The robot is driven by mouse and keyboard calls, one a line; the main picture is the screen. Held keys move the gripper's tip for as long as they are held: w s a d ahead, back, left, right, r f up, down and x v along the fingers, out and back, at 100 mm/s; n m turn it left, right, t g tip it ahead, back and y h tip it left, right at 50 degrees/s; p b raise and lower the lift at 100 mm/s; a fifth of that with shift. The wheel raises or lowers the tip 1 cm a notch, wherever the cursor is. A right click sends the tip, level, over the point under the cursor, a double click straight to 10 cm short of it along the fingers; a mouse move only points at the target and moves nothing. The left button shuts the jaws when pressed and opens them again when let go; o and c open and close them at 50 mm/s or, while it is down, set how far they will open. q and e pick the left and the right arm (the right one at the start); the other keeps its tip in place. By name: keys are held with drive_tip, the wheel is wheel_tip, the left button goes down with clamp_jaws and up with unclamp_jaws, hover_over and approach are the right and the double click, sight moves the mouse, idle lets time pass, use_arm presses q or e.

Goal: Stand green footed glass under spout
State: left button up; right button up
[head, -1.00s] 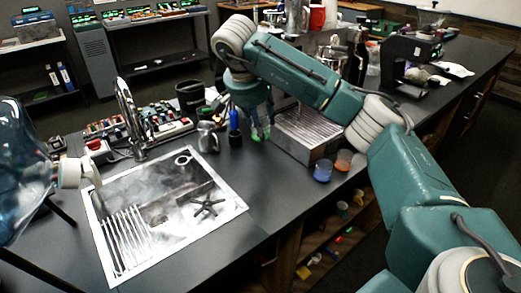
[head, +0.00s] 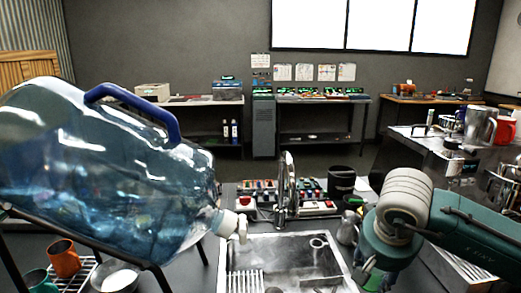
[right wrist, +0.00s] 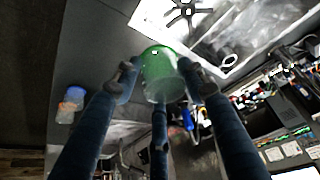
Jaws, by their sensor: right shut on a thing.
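The green footed glass (right wrist: 163,80) is in the right wrist view, held between the dark fingers of my right gripper (right wrist: 160,68). My right gripper also shows at the bottom right of the head view (head: 372,270), where a bit of green glass shows below it. The gripper is above the counter, right of the steel pitcher (head: 348,228). A large blue water jug (head: 110,170) lies tilted at the left, with a white spout (head: 241,228) at its lower right. A sink tap (head: 286,185) stands behind the sink. My left gripper is not in view.
An orange mug (head: 64,258) and a white bowl (head: 117,278) are below the jug. A dark canister (head: 342,183) stands behind the pitcher. A metal machine (head: 425,150) is at the right.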

drive_tip(key=s+a+f+n+y, duration=0.2)
drive_tip(key=s+a+f+n, duration=0.3)
drive_tip(key=s, duration=0.4)
drive_tip(key=w+d+r+m+h, duration=0.1)
drive_tip(key=w+d+r+m, duration=0.1)
drive_tip(key=w+d+r, duration=0.55)
drive_tip(key=w+d+r+m, duration=0.2)
drive_tip(key=w+d+r, duration=0.3)
drive_tip(key=w+d, duration=0.4)
drive_tip(key=f+p, duration=0.1)
drive_tip(key=f, duration=0.4)
drive_tip(key=s+f+p, duration=0.1)
drive_tip(key=f, duration=0.4)
drive_tip(key=d+f+p, duration=0.1)
drive_tip(key=f, duration=0.4)
drive_tip(key=shift+s+d, duration=0.1)
drive_tip(key=shift+s, duration=0.1)
wheel_tip(320, 180, down, 4)
drive_tip(key=shift+f+p, duration=0.1)
drive_tip(key=shift+p, duration=0.35)
drive_tip(key=shift+f, duration=0.15)
